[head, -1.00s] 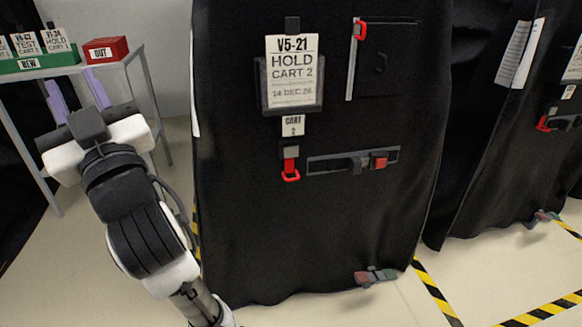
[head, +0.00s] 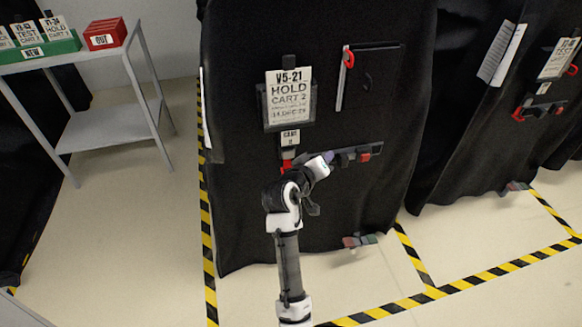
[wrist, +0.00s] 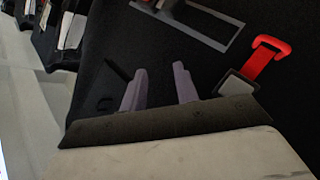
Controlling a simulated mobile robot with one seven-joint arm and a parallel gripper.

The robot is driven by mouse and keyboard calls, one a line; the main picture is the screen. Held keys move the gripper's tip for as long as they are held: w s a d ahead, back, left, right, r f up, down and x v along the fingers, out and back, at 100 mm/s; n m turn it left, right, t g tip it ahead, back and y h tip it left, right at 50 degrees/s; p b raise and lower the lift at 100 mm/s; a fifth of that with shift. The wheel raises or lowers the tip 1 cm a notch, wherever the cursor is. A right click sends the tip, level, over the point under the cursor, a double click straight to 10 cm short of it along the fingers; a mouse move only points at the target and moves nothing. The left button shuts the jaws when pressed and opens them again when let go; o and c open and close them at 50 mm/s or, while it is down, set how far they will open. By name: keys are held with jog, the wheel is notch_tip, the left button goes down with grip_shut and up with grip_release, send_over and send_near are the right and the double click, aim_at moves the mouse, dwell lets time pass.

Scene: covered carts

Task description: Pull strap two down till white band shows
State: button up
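Cart 2's black cover carries a card reading V5-21 HOLD CART 2 (head: 289,100) and a small CART 2 label (head: 290,137). Below the label hangs a red strap (head: 286,166), its lower part hidden behind my arm in the head view. In the wrist view its red pull loop (wrist: 268,57) comes out of a grey buckle (wrist: 238,84); I see only red on it. My gripper (wrist: 160,68) has its two purple fingers apart with nothing between them. The strap is to the right of the fingers, not touching them. In the head view the gripper (head: 328,157) is right of the strap.
A horizontal strip (head: 345,154) with dark and red blocks is beside the gripper. A red-topped zipper or strap (head: 347,60) is higher up. Another covered cart (head: 450,110) stands right. A grey shelf (head: 108,124) with green NEW and red OUT boxes stands left. Striped tape marks the floor.

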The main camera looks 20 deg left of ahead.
jog(key=s+a+f+n+t, duration=0.2)
jog(key=s+a+f+n, duration=0.8)
jog(key=s+a, duration=0.15)
jog(key=p+x, duration=0.2)
jog(key=x, duration=1.2)
jog(key=shift+w+a, duration=0.1)
jog(key=shift+w, duration=0.1)
grip_shut()
jog(key=shift+f, duration=0.1)
